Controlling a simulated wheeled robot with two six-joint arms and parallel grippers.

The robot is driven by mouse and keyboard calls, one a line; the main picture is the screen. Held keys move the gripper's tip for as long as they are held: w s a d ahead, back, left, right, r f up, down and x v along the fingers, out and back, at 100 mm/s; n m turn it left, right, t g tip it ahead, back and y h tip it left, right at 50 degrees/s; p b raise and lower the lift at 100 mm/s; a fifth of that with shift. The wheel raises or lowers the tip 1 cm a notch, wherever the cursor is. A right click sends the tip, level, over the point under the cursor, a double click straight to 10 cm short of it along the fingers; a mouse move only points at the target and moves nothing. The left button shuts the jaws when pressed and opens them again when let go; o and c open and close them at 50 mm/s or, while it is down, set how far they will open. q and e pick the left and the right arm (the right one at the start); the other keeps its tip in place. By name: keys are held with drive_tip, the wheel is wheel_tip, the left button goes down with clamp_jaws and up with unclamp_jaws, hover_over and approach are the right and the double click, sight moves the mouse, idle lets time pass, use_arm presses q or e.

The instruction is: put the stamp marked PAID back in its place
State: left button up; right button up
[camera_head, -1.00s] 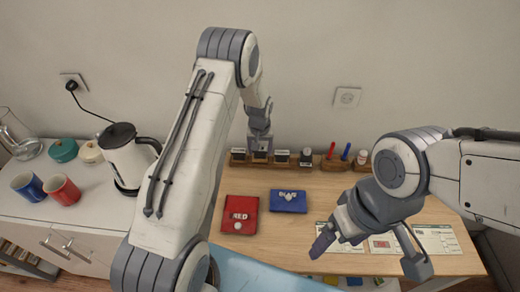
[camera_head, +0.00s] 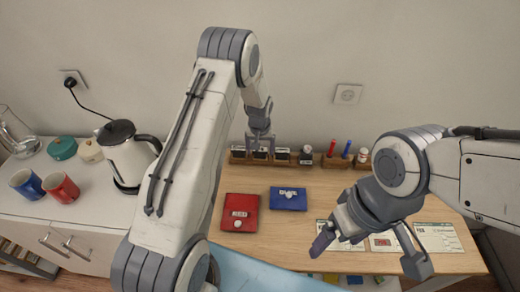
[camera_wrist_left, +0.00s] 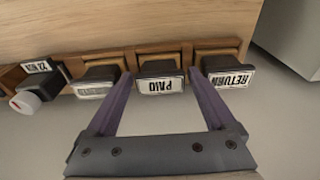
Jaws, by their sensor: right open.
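The stamp marked PAID (camera_wrist_left: 160,84) sits in a slot of the wooden rack (camera_wrist_left: 150,54), between the RETURN stamp (camera_wrist_left: 227,77) and another stamp (camera_wrist_left: 95,82) with an unclear label. In the left wrist view its label reads upside down. My left gripper (camera_wrist_left: 160,75) is open, with one finger on each side of the PAID stamp and small gaps beside it. In the head view my left gripper (camera_head: 260,146) is above the rack at the back of the table. My right gripper (camera_head: 368,250) is open and empty over the front right.
A red pad (camera_head: 240,203) and a blue pad (camera_head: 289,193) lie in front of the rack. Printed forms (camera_head: 437,238) lie at the right. A dater (camera_wrist_left: 27,98) stands in the rack. A kettle (camera_head: 128,160) and mugs (camera_head: 62,186) stand on the left counter.

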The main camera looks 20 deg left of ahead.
use_arm(q)
drive_tip(key=shift+s+d+r+p, duration=0.1)
drive_tip(key=shift+s+r+p, duration=0.1)
drive_tip(key=shift+r+p, duration=0.95)
drive_tip(key=shift+s+d+r+p, duration=0.15)
drive_tip(key=shift+r+p, duration=0.55)
drive_tip(key=shift+r, duration=0.75)
drive_tip(key=shift+a, duration=0.1)
drive_tip(key=shift+o, duration=1)
drive_tip(key=shift+r, duration=0.3)
wheel_tip(320, 180, up, 10)
drive_tip(key=s+b, duration=0.1)
drive_tip(key=b, duration=0.1)
drive_tip(key=shift+s+d+f, duration=0.15)
drive_tip(key=shift+s+d, duration=0.05)
drive_tip(key=shift+s, duration=0.1)
